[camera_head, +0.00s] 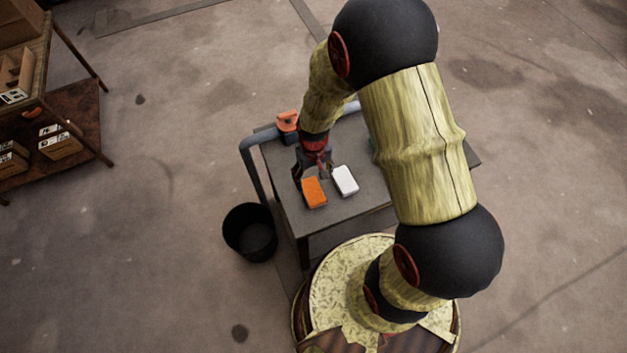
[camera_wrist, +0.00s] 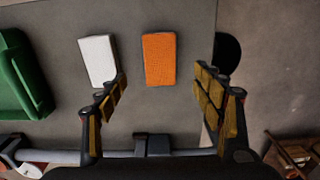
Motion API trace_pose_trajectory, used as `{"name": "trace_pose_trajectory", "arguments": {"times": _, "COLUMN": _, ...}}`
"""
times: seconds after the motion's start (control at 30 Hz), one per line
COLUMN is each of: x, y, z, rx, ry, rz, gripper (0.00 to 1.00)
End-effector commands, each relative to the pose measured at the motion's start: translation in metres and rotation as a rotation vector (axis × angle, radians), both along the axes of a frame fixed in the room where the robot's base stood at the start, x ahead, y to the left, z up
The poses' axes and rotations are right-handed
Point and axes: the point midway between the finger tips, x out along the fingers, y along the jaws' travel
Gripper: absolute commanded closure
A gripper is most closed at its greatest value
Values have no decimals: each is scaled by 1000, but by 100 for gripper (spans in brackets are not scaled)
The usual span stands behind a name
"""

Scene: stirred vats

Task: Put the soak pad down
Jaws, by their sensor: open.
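An orange pad (camera_head: 314,192) and a white pad (camera_head: 345,180) lie flat and side by side on the grey cart top (camera_head: 345,215). The frames do not tell which one is the soak pad. My gripper (camera_head: 311,170) is open with nothing held, just beyond the orange pad in the head view. In the wrist view, the orange pad (camera_wrist: 159,58) appears between and ahead of the open fingers of my gripper (camera_wrist: 164,88). The white pad (camera_wrist: 98,60) is by the left fingertip there, and I cannot tell whether they touch.
A green object (camera_wrist: 22,78) lies on the cart, mostly hidden by my arm in the head view. A small orange item (camera_head: 287,121) is by the cart's handle (camera_head: 252,165). A black bin (camera_head: 249,232) stands left of the cart. A wooden shelf (camera_head: 85,120) with boxes is far left.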

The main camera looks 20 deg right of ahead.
Motion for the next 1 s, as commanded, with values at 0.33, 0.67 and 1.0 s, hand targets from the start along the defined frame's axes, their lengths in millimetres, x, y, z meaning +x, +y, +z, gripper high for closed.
{"name": "trace_pose_trajectory", "arguments": {"times": 0.33, "x": 17, "y": 0, "z": 113, "rx": 0, "ry": -111, "rz": 0, "gripper": 33}}
{"name": "trace_pose_trajectory", "arguments": {"times": 0.67, "x": -40, "y": 0, "z": 302, "rx": 0, "ry": -326, "rz": 0, "gripper": 33}}
{"name": "trace_pose_trajectory", "arguments": {"times": 1.0, "x": -125, "y": 0, "z": 383, "rx": -1, "ry": -478, "rz": 0, "gripper": 33}}
